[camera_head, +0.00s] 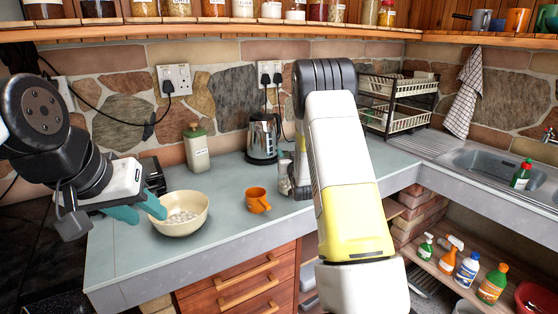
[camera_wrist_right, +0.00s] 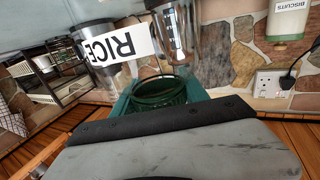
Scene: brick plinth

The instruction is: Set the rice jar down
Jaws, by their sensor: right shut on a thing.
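The rice jar, a clear glass jar with a white RICE label (camera_wrist_right: 115,45), shows upside down in the right wrist view. My right gripper (camera_wrist_right: 160,95) is shut on it, its teal fingers either side of a dark green round part. In the head view my right forearm hides this gripper. Part of a glass jar (camera_head: 284,176) shows just left of that forearm, over the counter; whether its base touches the counter I cannot tell. My left gripper (camera_head: 140,210) is open at the left rim of a cream bowl (camera_head: 182,228).
The grey-blue counter (camera_head: 225,205) is clear around an orange mug (camera_head: 258,200). A kettle (camera_head: 263,138) and a sage canister (camera_head: 196,147) stand behind, near the stone wall. A dish rack (camera_head: 398,105) and sink (camera_head: 490,160) are at right.

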